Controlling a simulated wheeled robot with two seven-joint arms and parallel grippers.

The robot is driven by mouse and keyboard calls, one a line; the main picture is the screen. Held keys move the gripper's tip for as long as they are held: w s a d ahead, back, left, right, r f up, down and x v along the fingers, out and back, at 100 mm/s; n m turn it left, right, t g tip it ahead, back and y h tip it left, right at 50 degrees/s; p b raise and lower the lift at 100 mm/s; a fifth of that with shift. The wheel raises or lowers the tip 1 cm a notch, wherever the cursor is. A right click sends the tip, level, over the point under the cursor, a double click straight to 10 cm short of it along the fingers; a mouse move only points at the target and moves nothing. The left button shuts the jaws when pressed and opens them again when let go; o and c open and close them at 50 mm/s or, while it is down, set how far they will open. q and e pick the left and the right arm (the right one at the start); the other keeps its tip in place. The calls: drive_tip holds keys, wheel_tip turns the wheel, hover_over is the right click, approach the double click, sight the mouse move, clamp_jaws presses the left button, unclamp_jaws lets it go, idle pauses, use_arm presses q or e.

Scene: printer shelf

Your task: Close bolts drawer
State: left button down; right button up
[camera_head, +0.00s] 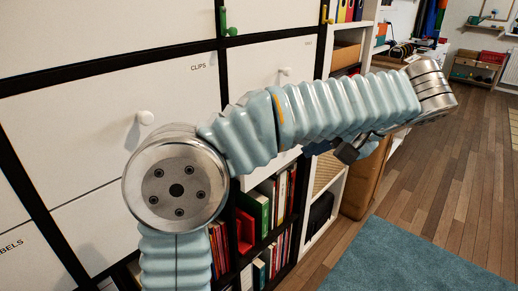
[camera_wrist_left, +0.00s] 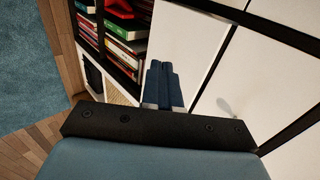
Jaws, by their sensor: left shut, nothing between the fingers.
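No label reading "bolts" is legible in either view, so I cannot tell which front is the bolts drawer. A white front labelled CLIPS (camera_head: 70,120) with a round knob is at the left of the head view. Another white front (camera_head: 255,65) with a knob is right of it, its label too small to read. My left arm crosses in front of the unit. My left gripper (camera_head: 348,153) is partly hidden under the arm. In the left wrist view its blue fingers (camera_wrist_left: 163,85) are together and empty, in front of a white panel (camera_wrist_left: 190,40). My right gripper is not visible.
Open shelves with books and binders (camera_head: 270,205) are below the fronts. A white shelf column with boxes (camera_head: 345,50) stands further right. A blue rug (camera_head: 400,258) and wooden floor (camera_head: 455,165) lie clear at the right.

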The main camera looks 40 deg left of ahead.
use_arm(q)
drive_tip(key=a+r+b+x, duration=0.1)
drive_tip(key=x, duration=0.5)
drive_tip(key=s+a+r+b+x, duration=0.1)
drive_tip(key=x, duration=0.5)
drive_tip(key=shift+w+a+f+b, duration=0.3)
drive_tip(key=shift+w+a+r+p, duration=0.1)
drive_tip(key=shift+a+p, duration=0.05)
drive_tip(key=shift+a, duration=0.95)
drive_tip(key=shift+w+a+p, duration=0.1)
drive_tip(key=shift+a+p, duration=0.05)
drive_tip(key=shift+a, duration=0.95)
